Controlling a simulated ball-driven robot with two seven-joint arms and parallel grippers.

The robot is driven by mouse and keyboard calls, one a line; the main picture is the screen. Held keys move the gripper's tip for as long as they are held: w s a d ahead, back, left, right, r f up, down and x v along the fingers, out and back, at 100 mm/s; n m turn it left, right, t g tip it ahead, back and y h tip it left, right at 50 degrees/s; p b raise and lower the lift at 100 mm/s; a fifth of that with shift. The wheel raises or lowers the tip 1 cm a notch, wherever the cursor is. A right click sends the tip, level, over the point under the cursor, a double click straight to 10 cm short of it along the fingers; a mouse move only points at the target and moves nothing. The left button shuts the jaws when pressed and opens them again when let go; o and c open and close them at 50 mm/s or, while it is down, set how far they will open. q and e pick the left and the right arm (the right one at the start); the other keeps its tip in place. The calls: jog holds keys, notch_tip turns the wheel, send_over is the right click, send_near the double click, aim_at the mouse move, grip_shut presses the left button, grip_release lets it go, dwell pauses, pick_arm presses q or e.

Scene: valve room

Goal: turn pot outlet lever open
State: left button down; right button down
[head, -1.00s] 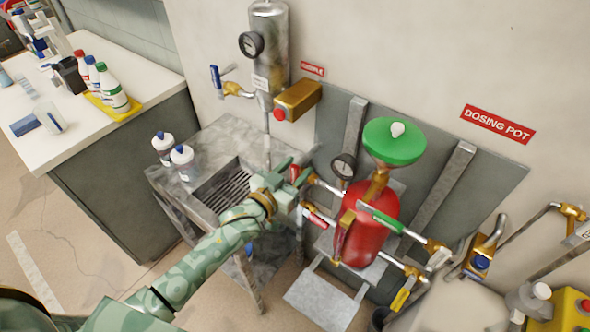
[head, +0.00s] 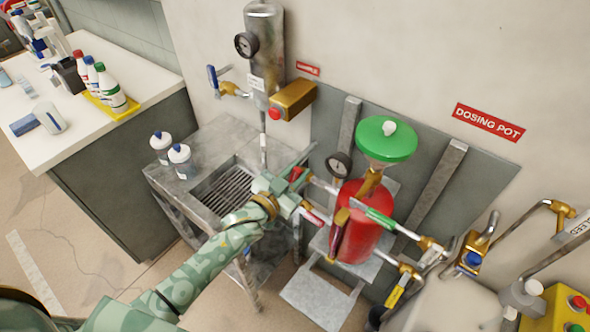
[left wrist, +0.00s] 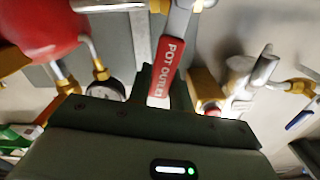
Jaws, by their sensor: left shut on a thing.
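The red pot outlet lever, labelled "POT OUTLET" (left wrist: 167,68), runs down from its valve at the top of the left wrist view to between my left jaws (left wrist: 160,92). Its tip is partly hidden by the jaws. In the head view my left gripper (head: 292,180) is at the pipework just left of the red dosing pot (head: 362,225), shut on the lever. The hand hides much of the valve there. The pot also shows at the upper left of the left wrist view (left wrist: 38,25). My right gripper is not in view.
A pressure gauge (head: 339,165) and a green funnel (head: 386,142) are close to the right of the hand. A steel sink (head: 222,190) with two white bottles lies to its left. A brass box (head: 294,100) is above. Another green-handled lever (head: 380,217) crosses the pot's front.

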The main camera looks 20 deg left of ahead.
pick_arm(q)
jog(key=shift+s+d+f+m, duration=0.2)
jog(key=shift+d+m, duration=0.4)
jog(key=shift+m, duration=0.3)
jog(key=s+d+f+m+b, duration=0.1)
jog(key=d+f+m+b, duration=0.3)
jog(key=m, duration=0.9)
jog(key=shift+s+d+f+b, duration=0.15)
jog(key=shift+s+f+b, duration=0.15)
jog(key=shift+f+b, duration=1.4)
jog(key=c, duration=1.3)
grip_release()
jog(key=shift+o, duration=0.2)
jog(key=shift+s, duration=0.1)
jog(key=v, duration=1.6)
